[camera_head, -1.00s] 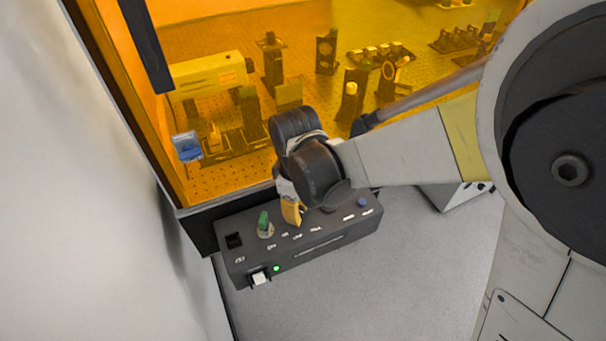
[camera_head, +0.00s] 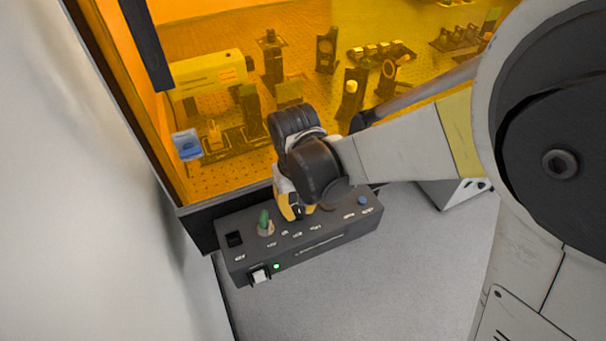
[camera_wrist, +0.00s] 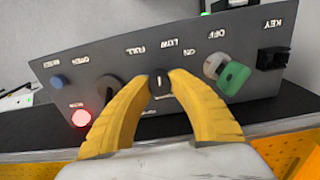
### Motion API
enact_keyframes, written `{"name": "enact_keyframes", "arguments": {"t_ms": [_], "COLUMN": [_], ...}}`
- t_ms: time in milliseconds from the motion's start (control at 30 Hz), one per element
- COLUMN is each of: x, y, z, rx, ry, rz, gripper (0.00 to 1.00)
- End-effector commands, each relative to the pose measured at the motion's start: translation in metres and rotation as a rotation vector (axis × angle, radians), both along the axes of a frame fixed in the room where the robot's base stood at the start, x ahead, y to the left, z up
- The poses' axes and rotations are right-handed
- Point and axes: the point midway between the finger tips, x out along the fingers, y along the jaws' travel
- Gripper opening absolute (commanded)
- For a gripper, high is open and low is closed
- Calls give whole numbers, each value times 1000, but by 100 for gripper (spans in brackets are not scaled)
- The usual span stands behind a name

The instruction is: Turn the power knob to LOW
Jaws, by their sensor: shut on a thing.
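The dark control box (camera_head: 335,236) stands below the amber window and also fills the wrist view (camera_wrist: 60,62). My gripper (camera_head: 295,212) is over its top, with yellow fingers shut on the small black power knob (camera_wrist: 159,84) in the wrist view (camera_wrist: 152,85). The knob carries a short light line, roughly upright in that picture. The LOW label (camera_wrist: 170,43) and FULL label (camera_wrist: 136,50) lie just beyond it, appearing upside down. I cannot tell exactly which label the line marks. In the head view my gripper hides the knob.
A green key (camera_head: 264,220) stands in its switch left of my gripper. A blue button (camera_head: 361,201) is at the box's right end. In the wrist view, a red-lit button (camera_wrist: 81,118) and another black knob (camera_wrist: 107,89) sit left. The amber window (camera_head: 225,185) rises behind.

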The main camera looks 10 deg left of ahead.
Motion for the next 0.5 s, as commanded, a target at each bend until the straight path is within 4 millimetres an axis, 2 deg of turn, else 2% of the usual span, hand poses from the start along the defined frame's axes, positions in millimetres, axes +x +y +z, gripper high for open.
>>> {"name": "enact_keyframes", "arguments": {"t_ms": [200, 500], "x": [0, 0], "y": [0, 0], "z": [0, 0], "rx": [0, 0], "ry": [1, 0], "rz": [-183, -365], "gripper": [0, 0]}}
